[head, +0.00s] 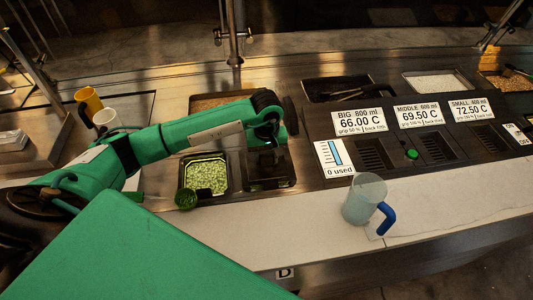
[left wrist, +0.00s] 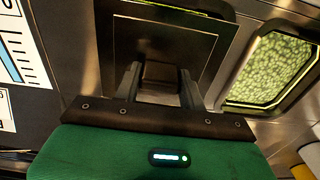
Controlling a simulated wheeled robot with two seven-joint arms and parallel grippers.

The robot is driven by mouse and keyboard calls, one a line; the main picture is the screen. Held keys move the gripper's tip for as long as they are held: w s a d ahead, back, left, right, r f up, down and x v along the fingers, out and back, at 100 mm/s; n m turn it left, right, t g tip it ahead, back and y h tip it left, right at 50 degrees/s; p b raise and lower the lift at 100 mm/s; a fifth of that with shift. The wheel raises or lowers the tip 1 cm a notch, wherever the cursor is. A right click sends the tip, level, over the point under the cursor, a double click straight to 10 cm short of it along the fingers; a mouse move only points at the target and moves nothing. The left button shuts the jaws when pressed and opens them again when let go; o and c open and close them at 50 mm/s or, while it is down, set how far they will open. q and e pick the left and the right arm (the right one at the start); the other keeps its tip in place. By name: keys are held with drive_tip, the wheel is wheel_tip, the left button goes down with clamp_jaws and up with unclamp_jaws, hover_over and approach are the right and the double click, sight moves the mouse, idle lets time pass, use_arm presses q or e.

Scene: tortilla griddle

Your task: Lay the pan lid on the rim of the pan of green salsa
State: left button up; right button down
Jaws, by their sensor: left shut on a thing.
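The pan of green salsa (head: 220,188) is set in the counter in the head view, with speckled green salsa inside a dark rim. It also shows at the right of the left wrist view (left wrist: 258,104). The dark square pan lid (left wrist: 202,48) lies under my left gripper (left wrist: 160,84), which is shut on its block-like handle (left wrist: 162,73). I cannot tell whether the lid touches the counter. My right gripper is not in view.
A clear jug (head: 364,200) with a blue handle stands on the pale counter front.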

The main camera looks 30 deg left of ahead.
use_arm(q)
drive_tip(key=shift+f+b, duration=0.2)
drive_tip(key=shift+b, duration=0.1)
drive_tip(key=o, duration=1)
drive_tip(key=shift+o, duration=0.2)
drive_tip(key=shift+r, duration=0.1)
